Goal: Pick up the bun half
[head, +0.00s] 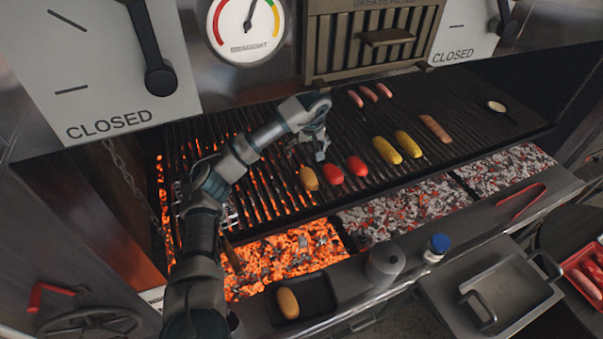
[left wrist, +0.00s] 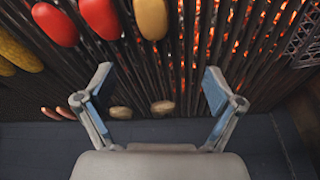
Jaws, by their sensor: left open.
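My left gripper (head: 312,146) is over the left half of the grill, open and empty. Its spread fingers fill the lower middle of the left wrist view (left wrist: 158,82). Two small round tan pieces (left wrist: 120,112) (left wrist: 162,107), which look like bun halves, lie on the bars between the fingers in that view, apart from both. The gripper and wrist hide them in the head view. A larger tan oval piece (head: 309,178) lies in front of the gripper; it also shows in the left wrist view (left wrist: 152,18). Another tan piece (head: 287,302) sits in a black tray. My right gripper is not in view.
Two red pieces (head: 345,169), yellow cobs (head: 397,148) and several sausages (head: 370,94) lie to the right on the grill (head: 470,130). Glowing coals (head: 275,262) show in front. A grey cup (head: 384,264) and blue-capped bottle (head: 436,247) stand on the front ledge.

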